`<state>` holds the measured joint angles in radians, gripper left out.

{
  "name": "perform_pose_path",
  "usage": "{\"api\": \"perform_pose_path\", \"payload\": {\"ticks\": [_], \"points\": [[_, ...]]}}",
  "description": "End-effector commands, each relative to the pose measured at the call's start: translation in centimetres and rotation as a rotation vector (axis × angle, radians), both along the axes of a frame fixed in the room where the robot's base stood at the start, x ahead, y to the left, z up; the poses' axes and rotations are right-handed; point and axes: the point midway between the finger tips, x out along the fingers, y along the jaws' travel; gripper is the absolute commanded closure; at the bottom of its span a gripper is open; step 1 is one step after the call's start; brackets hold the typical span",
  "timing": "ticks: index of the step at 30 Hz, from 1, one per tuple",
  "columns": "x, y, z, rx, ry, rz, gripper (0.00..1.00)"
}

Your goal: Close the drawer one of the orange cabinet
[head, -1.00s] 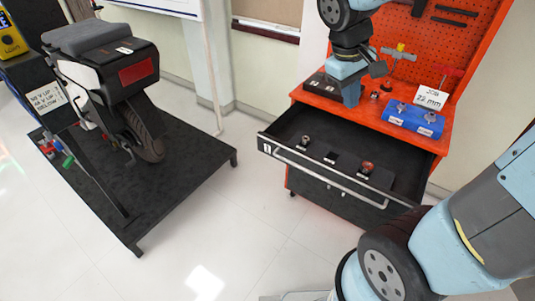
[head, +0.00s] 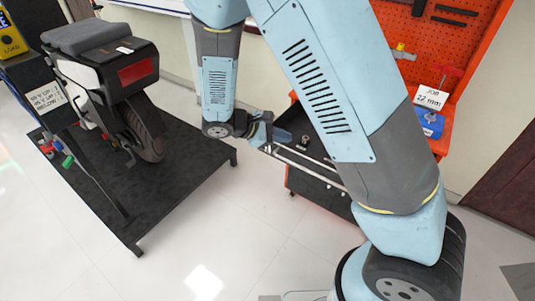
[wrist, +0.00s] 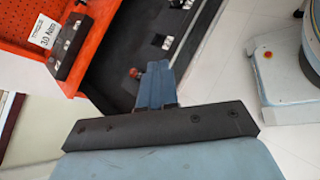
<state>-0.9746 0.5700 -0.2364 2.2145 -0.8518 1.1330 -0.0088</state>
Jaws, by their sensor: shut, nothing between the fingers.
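The orange cabinet (head: 444,145) stands at the right in the head view, largely behind my arm. Its drawer one is pulled out; its dark front with a long metal handle (head: 310,165) shows under my arm. My gripper (head: 284,136) is shut and empty, at the drawer's left end near the front. In the wrist view my fingers (wrist: 155,75) lie over the dark drawer interior (wrist: 118,60); I cannot tell if they touch it.
A blue holder (head: 430,122) and a "22 mm" card (head: 430,97) are on the cabinet top. A motorcycle rear (head: 110,70) stands on a black platform (head: 175,190) at the left. White floor between them is clear.

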Motion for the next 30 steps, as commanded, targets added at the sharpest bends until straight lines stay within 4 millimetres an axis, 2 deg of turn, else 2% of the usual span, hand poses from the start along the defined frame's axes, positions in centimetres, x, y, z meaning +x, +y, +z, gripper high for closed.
{"api": "perform_pose_path", "payload": {"ticks": [1,8,18,24,30], "points": [[0.0,1.0,-1.2,-0.048,0.011,0.047,1.00],[0.0,4.8,-6.0,-0.252,0.035,0.263,1.00],[-1.2,10.1,-13.0,-0.544,0.037,0.585,1.00],[-1.8,12.0,-15.5,-0.655,0.027,0.708,1.00],[-1.8,12.5,-16.4,-0.692,0.023,0.749,1.00]]}}
